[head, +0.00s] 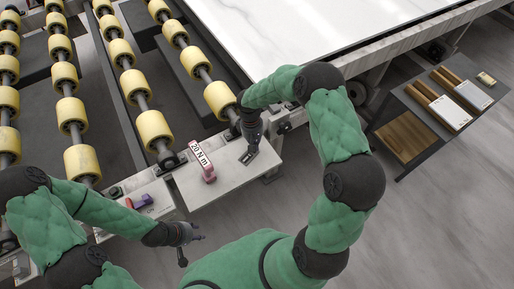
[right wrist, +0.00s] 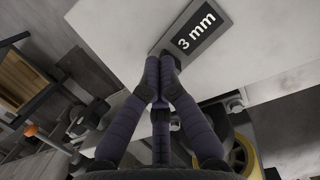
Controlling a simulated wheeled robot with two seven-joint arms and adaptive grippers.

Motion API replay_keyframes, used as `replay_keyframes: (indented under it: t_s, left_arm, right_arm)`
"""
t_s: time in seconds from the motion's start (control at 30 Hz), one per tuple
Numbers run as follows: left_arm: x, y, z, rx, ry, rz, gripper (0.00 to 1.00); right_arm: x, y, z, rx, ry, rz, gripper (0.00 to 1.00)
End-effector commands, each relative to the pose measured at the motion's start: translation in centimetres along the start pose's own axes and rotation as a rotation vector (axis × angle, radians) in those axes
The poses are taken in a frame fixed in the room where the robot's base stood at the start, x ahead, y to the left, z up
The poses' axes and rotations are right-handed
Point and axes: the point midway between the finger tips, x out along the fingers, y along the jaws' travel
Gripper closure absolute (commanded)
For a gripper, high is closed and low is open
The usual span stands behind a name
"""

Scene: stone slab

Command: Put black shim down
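The shim (right wrist: 195,38) is a flat grey plate with a black label reading "3 mm" in the right wrist view. It also shows small and dark in the head view (head: 248,157), at or just above the white work plate (head: 225,182); I cannot tell if it touches. My right gripper (right wrist: 160,62) has its fingertips close together at the near end of the shim, seemingly pinching it. It also shows in the head view (head: 250,147). My left gripper (head: 192,250) is open and empty, low in front of the plate.
A pink tool with a "20 N m" label (head: 206,168) lies left of the shim. A purple item (head: 140,201) lies further left. Yellow rollers (head: 155,130) stand behind, and a white stone slab (head: 300,30) is at the back. A side table (head: 440,110) with boards stands right.

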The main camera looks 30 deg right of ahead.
Motion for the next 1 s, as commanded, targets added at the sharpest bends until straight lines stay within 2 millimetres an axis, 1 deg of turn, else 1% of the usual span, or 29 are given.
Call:
replay_keyframes:
  t_s: [0.03, 0.2, 0.4, 0.57, 0.67, 0.9, 1.0]
  left_arm:
    - [0.1, 0.0, 0.0, 0.0, 0.0, 0.0, 0.6]
    - [0.0, 0.0, 0.0, 0.0, 0.0, 0.0, 0.6]
    - [-1.0, 0.3, 0.0, 0.0, 0.0, 0.0, 0.6]
    - [-0.9, 0.3, 0.0, 0.0, 0.0, 0.0, 0.6]
    - [-0.9, 0.3, 0.0, 0.0, 0.0, 0.0, 0.6]
    - [-0.9, 0.3, 0.0, 0.0, 0.0, 0.0, 0.6]
    - [-0.9, 0.3, 0.0, 0.0, 0.0, 0.0, 0.6]
  right_arm:
    - [0.5, -0.2, 0.2, -0.003, -0.004, -0.003, 1.0]
    - [0.5, -0.2, 0.2, -0.003, -0.005, -0.003, 1.0]
    - [-1.1, -0.2, 0.4, -0.002, -0.004, -0.003, 1.0]
    - [-2.0, -0.1, 0.3, -0.002, -0.001, -0.002, 1.0]
    - [-3.4, -0.1, 0.2, -0.003, 0.0, -0.001, 1.0]
    - [-8.0, -0.1, 0.2, -0.003, -0.002, -0.002, 1.0]
    - [-9.7, -0.1, 0.2, -0.003, -0.003, -0.003, 1.0]
